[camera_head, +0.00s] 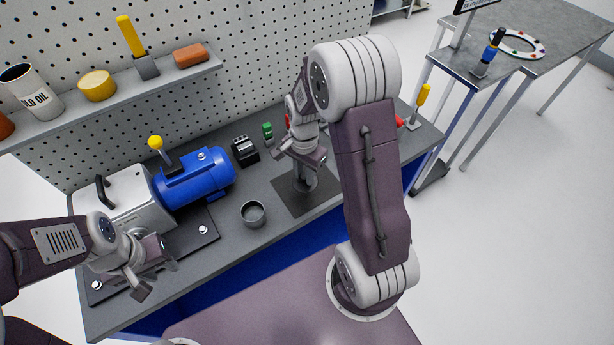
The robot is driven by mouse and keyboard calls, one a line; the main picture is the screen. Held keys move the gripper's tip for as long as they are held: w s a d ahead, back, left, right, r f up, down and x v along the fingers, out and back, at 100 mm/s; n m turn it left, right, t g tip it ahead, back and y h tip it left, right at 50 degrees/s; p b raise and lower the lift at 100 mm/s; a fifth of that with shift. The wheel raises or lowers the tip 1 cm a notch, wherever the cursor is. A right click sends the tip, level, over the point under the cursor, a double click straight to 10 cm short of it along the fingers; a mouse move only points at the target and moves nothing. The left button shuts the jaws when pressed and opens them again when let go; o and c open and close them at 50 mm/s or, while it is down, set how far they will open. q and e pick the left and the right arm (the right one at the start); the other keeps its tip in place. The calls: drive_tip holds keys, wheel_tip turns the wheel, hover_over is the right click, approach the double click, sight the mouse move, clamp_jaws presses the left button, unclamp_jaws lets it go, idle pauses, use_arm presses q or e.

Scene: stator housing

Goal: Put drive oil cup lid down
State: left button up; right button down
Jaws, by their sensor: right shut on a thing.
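My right gripper (312,163) points down over a dark square mat (291,202) on the bench. It is shut on a small grey piece, apparently the drive oil cup lid, mostly hidden by the gripper. A grey cylindrical shape (327,182) shows just under the jaws; I cannot tell whether it is part of the held piece or touches the mat. An open grey cup (253,213) stands left of the mat. The drive, a blue motor (196,182) on a silver housing (127,200), is at left. My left gripper (155,273) is open and empty above the drive's dark base plate.
A green-topped item (268,130) and a black block (245,151) stand behind the cup. A shelf (130,88) on the pegboard holds several items. Free bench lies around the cup.

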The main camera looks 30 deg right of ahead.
drive_tip(key=w+d+f, duration=0.2)
drive_tip(key=shift+w+d, duration=0.2)
drive_tip(key=shift+w, duration=0.2)
wheel_tip(320, 180, down, 4)
drive_tip(key=shift+s+r+p, duration=0.1)
drive_tip(key=shift+s+p, duration=0.05)
drive_tip(key=shift+p, duration=0.15)
drive_tip(key=shift+f, duration=0.2)
drive_tip(key=c, duration=1.2)
unclamp_jaws()
drive_tip(key=shift+f, duration=0.1)
